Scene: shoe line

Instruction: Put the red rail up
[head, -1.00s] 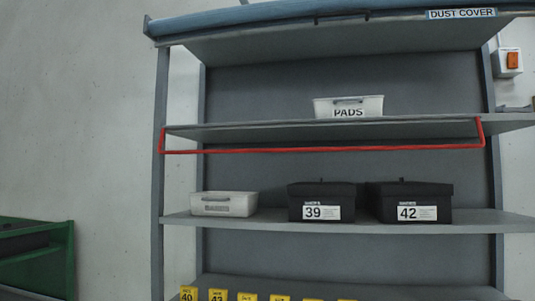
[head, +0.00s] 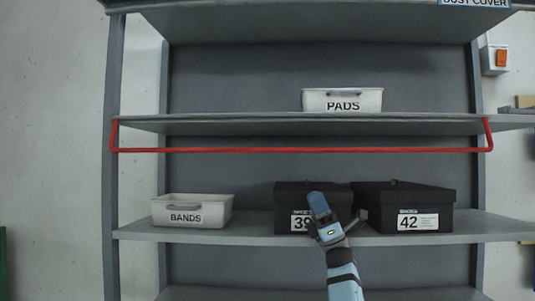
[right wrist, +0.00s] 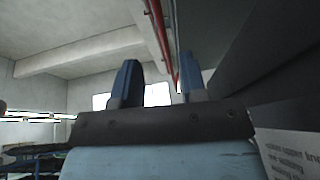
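The red rail (head: 300,150) hangs level just below the front edge of the upper shelf, its two ends bent up to the shelf's sides. It also shows in the right wrist view (right wrist: 160,32), running above and beyond the fingers. My right gripper (head: 338,208) is in front of the box marked 39, below the rail and apart from it. In the right wrist view its two blue-tipped fingers (right wrist: 158,78) stand apart with nothing between them. My left gripper is not in view.
A white PADS bin (head: 342,100) stands on the upper shelf (head: 220,124). On the shelf below (head: 250,230) are a BANDS bin (head: 192,211), a black box 39 (head: 290,200) partly behind my gripper, and a black box 42 (head: 405,200). A dust cover label (head: 475,3) is above.

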